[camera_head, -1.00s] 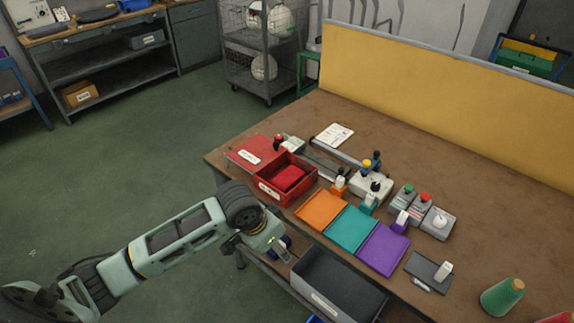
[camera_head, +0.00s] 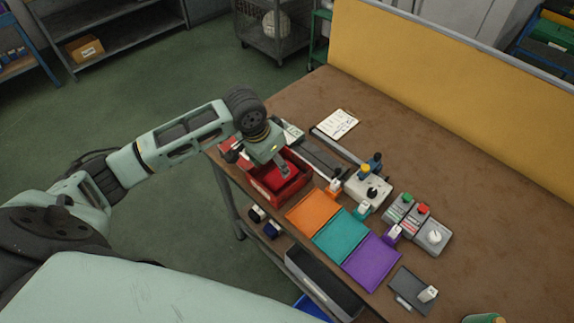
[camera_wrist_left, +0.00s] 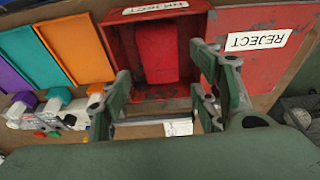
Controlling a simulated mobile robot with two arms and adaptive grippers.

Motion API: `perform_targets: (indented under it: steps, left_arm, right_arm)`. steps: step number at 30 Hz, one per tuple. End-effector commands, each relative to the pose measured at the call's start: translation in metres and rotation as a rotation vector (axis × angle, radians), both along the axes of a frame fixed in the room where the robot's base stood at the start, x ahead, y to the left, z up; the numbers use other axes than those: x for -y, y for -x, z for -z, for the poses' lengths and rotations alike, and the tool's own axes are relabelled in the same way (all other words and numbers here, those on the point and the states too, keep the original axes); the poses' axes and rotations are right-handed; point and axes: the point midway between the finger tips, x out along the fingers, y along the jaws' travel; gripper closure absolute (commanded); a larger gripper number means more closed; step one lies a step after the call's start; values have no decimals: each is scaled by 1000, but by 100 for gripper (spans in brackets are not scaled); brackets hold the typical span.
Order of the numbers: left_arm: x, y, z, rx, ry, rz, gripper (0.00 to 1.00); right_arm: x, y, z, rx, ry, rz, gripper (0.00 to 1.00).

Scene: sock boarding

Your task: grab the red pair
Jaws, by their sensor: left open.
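The red pair (camera_wrist_left: 156,55) is a folded red bundle lying inside an open red bin (camera_head: 268,191) labelled REJECT, at the table's near left edge. My left gripper (camera_head: 283,167) is above the bin, pointing down, and hides part of the pair in the head view. In the left wrist view the open left gripper (camera_wrist_left: 163,80) has its fingers spread apart, with the bin and the pair seen between and beyond them. Whether the fingers touch the pair cannot be told. My right gripper is not in view.
Orange (camera_head: 314,211), teal (camera_head: 341,235) and purple (camera_head: 371,261) trays lie right of the bin. A red REJECT lid or panel (camera_wrist_left: 265,50) sits beside it. Button boxes (camera_head: 418,220) stand farther right. A grey bin (camera_head: 322,285) is below the table edge. The back right tabletop is clear.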

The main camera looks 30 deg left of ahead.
Motion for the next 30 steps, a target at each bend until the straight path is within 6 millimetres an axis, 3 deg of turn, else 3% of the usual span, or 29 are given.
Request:
perform_targets:
  steps: [18,27,30]
  left_arm:
    - [7,-20,68,-1,1,0,44]
    - [7,-21,74,0,-1,2,44]
    - [7,-22,74,0,-1,2,52]
  right_arm:
    - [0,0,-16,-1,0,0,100]
    - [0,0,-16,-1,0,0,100]
    - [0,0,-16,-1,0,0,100]
